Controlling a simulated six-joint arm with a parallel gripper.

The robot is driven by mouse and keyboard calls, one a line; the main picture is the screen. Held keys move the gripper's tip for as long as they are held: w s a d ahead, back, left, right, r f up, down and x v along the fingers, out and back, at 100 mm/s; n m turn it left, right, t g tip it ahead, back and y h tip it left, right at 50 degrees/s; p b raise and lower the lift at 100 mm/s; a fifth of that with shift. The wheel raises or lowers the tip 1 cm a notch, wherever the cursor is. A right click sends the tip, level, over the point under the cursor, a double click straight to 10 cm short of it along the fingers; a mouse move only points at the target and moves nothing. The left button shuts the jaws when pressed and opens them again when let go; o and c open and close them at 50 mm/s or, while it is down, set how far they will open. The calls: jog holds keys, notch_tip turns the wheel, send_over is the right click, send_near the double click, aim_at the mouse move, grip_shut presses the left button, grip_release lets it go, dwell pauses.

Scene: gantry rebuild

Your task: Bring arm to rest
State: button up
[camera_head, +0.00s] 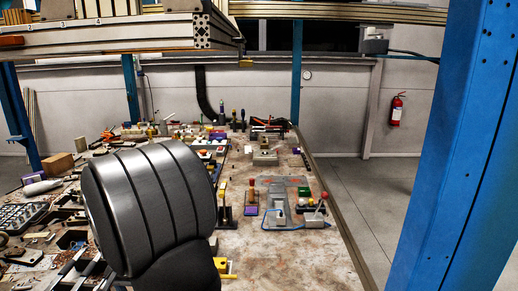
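A large dark grey ribbed cylinder, a link of my arm (155,205), fills the lower left of the head view. It stands in front of the workbench (285,255) and hides part of its left side. My gripper cannot be made out in this view, so its state does not show.
The bench is crowded at left and back with small parts. A grey plate with a red-knobbed lever (320,203) and a purple block (250,211) lie right of my arm. The front right bench is bare. A blue post (455,150) stands right; a gantry beam (120,36) hangs overhead.

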jog(key=f, duration=0.4)
jog(key=w+f, duration=0.1)
jog(key=f, duration=0.1)
jog(key=shift+f, duration=0.4)
jog(key=shift+w, duration=0.1)
notch_tip(320, 180, up, 4)
jog(key=shift+f, duration=0.1)
jog(key=w+d+r, duration=0.1)
jog(key=d+r, duration=0.6)
jog(key=d, duration=0.5)
jog(key=w+a+f, duration=0.1)
jog(key=w+f, duration=0.1)
jog(key=w, duration=0.3)
jog(key=w+a+f, duration=0.1)
jog(key=w+f, duration=0.1)
jog(key=w, duration=0.3)
jog(key=w+a+f, duration=0.1)
jog(key=w+f, duration=0.1)
jog(key=w, duration=0.3)
jog(key=shift+w+a+f, duration=0.15)
jog(key=shift+w+f, duration=0.1)
jog(key=shift+w, duration=0.1)
jog(key=shift+f, duration=0.5)
